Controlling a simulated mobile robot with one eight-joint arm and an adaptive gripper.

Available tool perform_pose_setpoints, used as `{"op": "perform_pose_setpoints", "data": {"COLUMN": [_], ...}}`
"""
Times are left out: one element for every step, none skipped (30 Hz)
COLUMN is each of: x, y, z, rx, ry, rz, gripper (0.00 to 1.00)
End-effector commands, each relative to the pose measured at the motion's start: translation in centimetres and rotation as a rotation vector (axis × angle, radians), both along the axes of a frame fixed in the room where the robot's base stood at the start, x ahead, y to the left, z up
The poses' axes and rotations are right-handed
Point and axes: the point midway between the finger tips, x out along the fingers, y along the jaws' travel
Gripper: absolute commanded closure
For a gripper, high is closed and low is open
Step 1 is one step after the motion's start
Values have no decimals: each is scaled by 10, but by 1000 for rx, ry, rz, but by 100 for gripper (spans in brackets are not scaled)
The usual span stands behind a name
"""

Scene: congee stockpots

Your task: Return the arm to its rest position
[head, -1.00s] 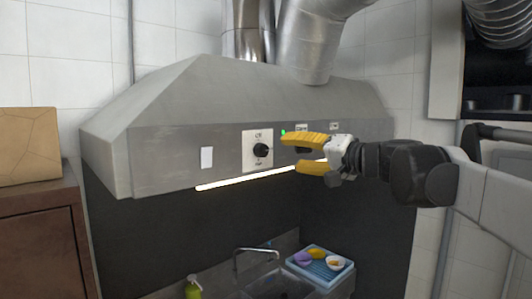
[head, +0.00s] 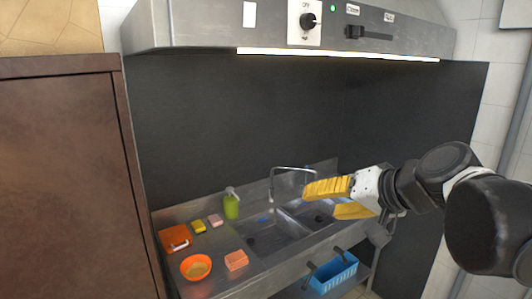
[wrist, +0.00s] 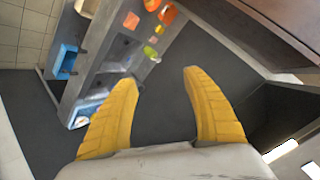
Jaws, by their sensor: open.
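My gripper (head: 322,199) is at the right in the head view, in front of the steel sink counter and below the range hood. Its two yellow fingers are spread apart with nothing between them. In the wrist view my gripper (wrist: 160,95) also shows open and empty, with dark wall panel behind the gap. My arm reaches in from the right edge of the head view. The fingers hide part of the right sink basin.
A steel hood (head: 420,32) with a black knob (head: 308,20) hangs above. The sink counter (head: 215,240) holds a green bottle (head: 231,206), an orange bowl (head: 196,267) and sponges. A blue basket (head: 335,274) sits lower. A brown cabinet (head: 65,190) stands left.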

Motion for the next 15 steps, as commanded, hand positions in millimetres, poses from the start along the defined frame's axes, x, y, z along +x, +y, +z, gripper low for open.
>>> {"op": "perform_pose_setpoints", "data": {"x": [-17,-26,-38,-48,-57,-70,-79,-87,-99,-106,-113,-122,-128,-133,-139], "y": [1,0,-2,-4,-7,-11,-15,-18,-24,-28,-32,-39,-43,-47,-51], "z": [-57,-81,-113,-136,-160,-192,-215,-238,-267,-286,-305,-327,-342,-355,-370], "rx": [-49,-82,-126,-158,-193,-239,-274,-307,-352,-385,-415,-453,-480,-503,-531], "ry": [23,38,57,71,84,101,112,124,136,144,151,160,164,169,173], "rz": [6,8,7,7,7,4,3,1,-4,-7,-10,-16,-20,-24,-27], "gripper": [42,42,42,42,42,42,42,42,42,42,42,42,42,42,42]}}
